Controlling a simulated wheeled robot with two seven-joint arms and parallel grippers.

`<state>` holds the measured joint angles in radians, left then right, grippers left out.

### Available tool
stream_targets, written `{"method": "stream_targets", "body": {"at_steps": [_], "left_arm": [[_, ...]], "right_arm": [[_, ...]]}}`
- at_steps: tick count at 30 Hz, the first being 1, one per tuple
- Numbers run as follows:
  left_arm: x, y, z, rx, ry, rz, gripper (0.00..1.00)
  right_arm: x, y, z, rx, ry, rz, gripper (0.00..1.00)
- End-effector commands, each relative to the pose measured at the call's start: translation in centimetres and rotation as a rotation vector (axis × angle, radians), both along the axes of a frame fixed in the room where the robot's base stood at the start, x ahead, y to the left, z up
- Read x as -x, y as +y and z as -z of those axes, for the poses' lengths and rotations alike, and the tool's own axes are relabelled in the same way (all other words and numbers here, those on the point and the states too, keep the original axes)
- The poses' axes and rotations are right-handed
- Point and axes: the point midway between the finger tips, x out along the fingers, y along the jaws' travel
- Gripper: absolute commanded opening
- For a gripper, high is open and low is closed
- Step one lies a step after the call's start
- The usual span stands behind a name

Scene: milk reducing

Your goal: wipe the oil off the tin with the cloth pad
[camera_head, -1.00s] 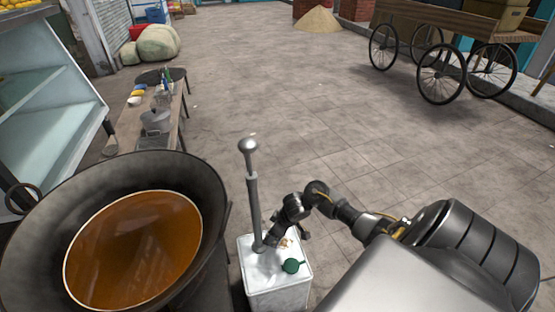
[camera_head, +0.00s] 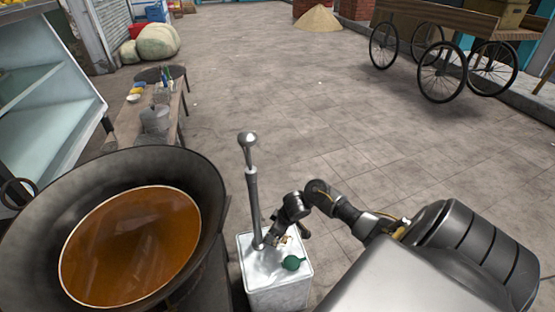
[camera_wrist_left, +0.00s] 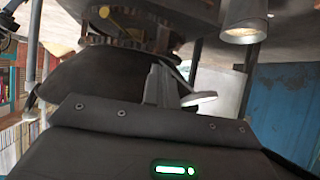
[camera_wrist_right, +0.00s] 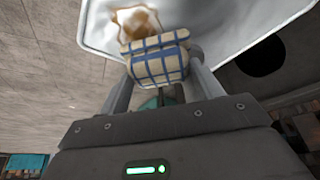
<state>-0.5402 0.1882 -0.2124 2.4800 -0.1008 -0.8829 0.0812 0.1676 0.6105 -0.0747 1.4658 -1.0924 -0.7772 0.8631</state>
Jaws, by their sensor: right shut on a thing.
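The white metal tin (camera_head: 278,295) stands at the bottom middle of the head view. A tall metal pump (camera_head: 253,190) and a green cap (camera_head: 291,263) are on its top. My right gripper (camera_head: 274,240) is low over the tin top, beside the pump. In the right wrist view it is shut on the cream, blue-striped cloth pad (camera_wrist_right: 158,65). A brown oil patch (camera_wrist_right: 137,23) shows on the tin top just beyond the pad; whether pad and tin touch is unclear. My left gripper (camera_wrist_left: 163,85) shows in the left wrist view, fingers together; it is outside the head view.
A large dark pan (camera_head: 200,180) of brown liquid (camera_head: 130,245) stands close left of the tin. A low wooden table (camera_head: 178,105) with a pot is behind it. A wheeled cart (camera_head: 450,30) is at the far right. The paved floor (camera_head: 290,90) between is clear.

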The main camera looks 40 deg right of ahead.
Motion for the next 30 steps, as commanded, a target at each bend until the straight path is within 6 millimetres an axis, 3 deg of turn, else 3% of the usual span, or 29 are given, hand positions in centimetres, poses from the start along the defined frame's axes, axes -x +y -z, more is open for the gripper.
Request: {"method": "stream_targets", "body": {"at_steps": [30], "left_arm": [[0.01,-0.02,0.31,0.000,0.001,0.001,0.00]], "right_arm": [[-0.09,0.03,0.52,-0.003,-0.003,0.002,0.47]]}}
